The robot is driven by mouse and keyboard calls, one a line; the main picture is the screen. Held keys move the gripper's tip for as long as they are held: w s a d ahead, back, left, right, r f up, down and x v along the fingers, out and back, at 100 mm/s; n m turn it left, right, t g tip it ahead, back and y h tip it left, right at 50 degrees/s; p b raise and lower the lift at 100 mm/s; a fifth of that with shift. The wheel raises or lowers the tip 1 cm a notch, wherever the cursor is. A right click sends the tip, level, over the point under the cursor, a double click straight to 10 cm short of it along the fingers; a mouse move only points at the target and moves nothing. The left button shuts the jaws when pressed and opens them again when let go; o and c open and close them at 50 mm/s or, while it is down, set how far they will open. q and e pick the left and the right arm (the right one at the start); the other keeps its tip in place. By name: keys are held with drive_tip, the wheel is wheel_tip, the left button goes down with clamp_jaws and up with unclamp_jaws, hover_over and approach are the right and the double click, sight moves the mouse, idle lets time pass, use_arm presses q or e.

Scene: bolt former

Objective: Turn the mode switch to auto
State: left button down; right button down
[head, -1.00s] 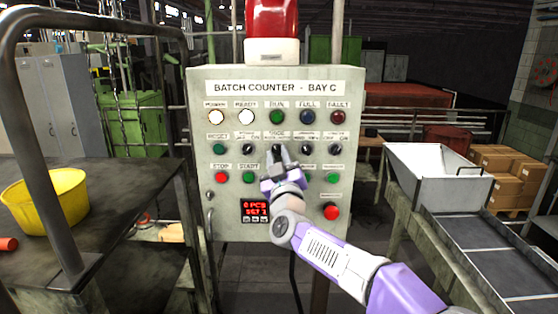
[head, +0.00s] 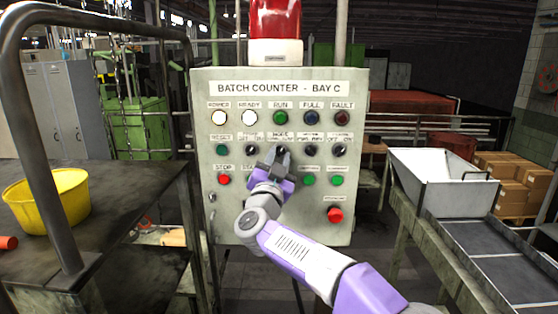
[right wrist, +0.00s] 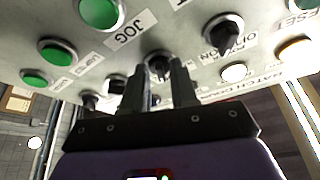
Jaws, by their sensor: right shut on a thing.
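The mode switch (head: 281,150) is a small dark knob in the middle of the switch row on the grey control panel (head: 345,232), under a MODE label. My right gripper (head: 277,155) is at this switch with its fingertips against the panel front. In the right wrist view the two dark fingers stand on either side of the knob (right wrist: 158,64) and are shut on it. A JOG label is beside it there. The fingers partly cover the knob, so its pointer direction is unclear. My left gripper is not in view.
Other dark knobs sit on both sides in the same row. Indicator lamps are above, and a red stop button (head: 335,215) is lower right. A bench with a yellow bowl (head: 62,200) is left; a hopper (head: 440,180) and conveyor are right.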

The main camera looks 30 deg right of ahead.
drive_tip(key=shift+r+m+g, duration=0.1)
drive_tip(key=shift+m+g, duration=0.2)
drive_tip(key=shift+m, duration=0.5)
drive_tip(key=shift+h, duration=0.4)
drive_tip(key=c, duration=1.1)
unclamp_jaws()
drive_tip(key=shift+c, duration=0.2)
drive_tip(key=b+v, duration=0.1)
drive_tip(key=v, duration=0.6)
drive_tip(key=shift+s+a, duration=0.15)
drive_tip(key=shift+a, duration=0.1)
